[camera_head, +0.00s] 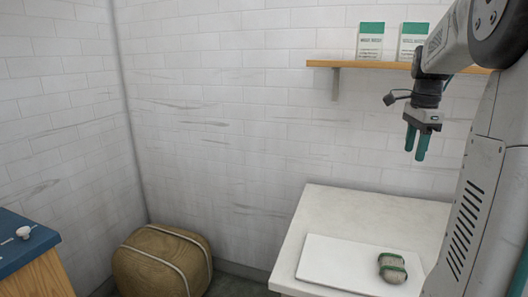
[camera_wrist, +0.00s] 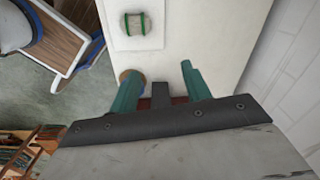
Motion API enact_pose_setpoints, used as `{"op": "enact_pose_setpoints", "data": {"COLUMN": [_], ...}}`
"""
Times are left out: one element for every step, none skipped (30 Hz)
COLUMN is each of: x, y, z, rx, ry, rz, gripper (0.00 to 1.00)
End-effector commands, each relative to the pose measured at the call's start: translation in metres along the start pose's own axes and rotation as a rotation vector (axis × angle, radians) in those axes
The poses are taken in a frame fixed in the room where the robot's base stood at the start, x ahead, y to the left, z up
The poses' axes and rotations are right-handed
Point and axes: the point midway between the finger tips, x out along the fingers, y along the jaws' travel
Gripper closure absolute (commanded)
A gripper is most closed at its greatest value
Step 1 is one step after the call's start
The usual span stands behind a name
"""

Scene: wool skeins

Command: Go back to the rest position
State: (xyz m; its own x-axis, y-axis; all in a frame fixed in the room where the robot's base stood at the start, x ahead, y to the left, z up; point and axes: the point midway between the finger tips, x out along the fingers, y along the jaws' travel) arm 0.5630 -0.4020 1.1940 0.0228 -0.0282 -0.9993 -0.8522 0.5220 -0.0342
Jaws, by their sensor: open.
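My gripper (camera_head: 416,142) hangs at the right of the head view, its teal fingers pointing down, well above the white table (camera_head: 325,212). The fingers are apart and nothing shows between them. In the wrist view my gripper (camera_wrist: 160,85) is also open and empty. A wool skein (camera_head: 393,267), greenish-beige with green bands, lies on a white board (camera_head: 318,265) on the table. The skein also shows in the wrist view (camera_wrist: 135,23), ahead of the fingers and apart from them.
A wooden shelf (camera_head: 352,65) with two green-and-white packets (camera_head: 370,41) is on the wall near my arm. A large tan bale (camera_head: 160,265) stands on the floor. A blue-topped cabinet (camera_head: 22,240) is at left. The wrist view shows a wooden rack (camera_wrist: 20,145) at lower left.

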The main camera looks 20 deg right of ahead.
Motion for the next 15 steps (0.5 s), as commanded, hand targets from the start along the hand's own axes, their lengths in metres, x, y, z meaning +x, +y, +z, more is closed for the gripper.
{"op": "enact_pose_setpoints", "data": {"x": [-0.005, -0.006, -0.007, -0.007, -0.006, -0.004, -0.002, 0.001, 0.005, 0.009, 0.014, 0.021, 0.026, 0.032, 0.04], "y": [0.018, 0.029, 0.045, 0.059, 0.073, 0.092, 0.108, 0.123, 0.145, 0.162, 0.178, 0.2, 0.215, 0.23, 0.248], "z": [0.041, 0.062, 0.087, 0.106, 0.123, 0.144, 0.159, 0.172, 0.187, 0.198, 0.207, 0.217, 0.224, 0.229, 0.234], "rx": [-0.16, -0.254, -0.384, -0.483, -0.58, -0.71, -0.808, -0.905, -1.035, -1.132, -1.229, -1.357, -1.448, -1.536, -1.646], "ry": [0.001, 0.001, 0.001, 0.001, 0.001, 0.002, 0.003, 0.004, 0.006, 0.006, 0.008, 0.01, 0.011, 0.013, 0.016], "rz": [-0.011, -0.015, -0.021, -0.024, -0.028, -0.035, -0.04, -0.044, -0.052, -0.056, -0.061, -0.068, -0.073, -0.079, -0.085], "gripper": [0.52, 0.52, 0.52, 0.52, 0.52, 0.52, 0.52, 0.52, 0.52, 0.52, 0.52, 0.52, 0.52, 0.52, 0.52]}}
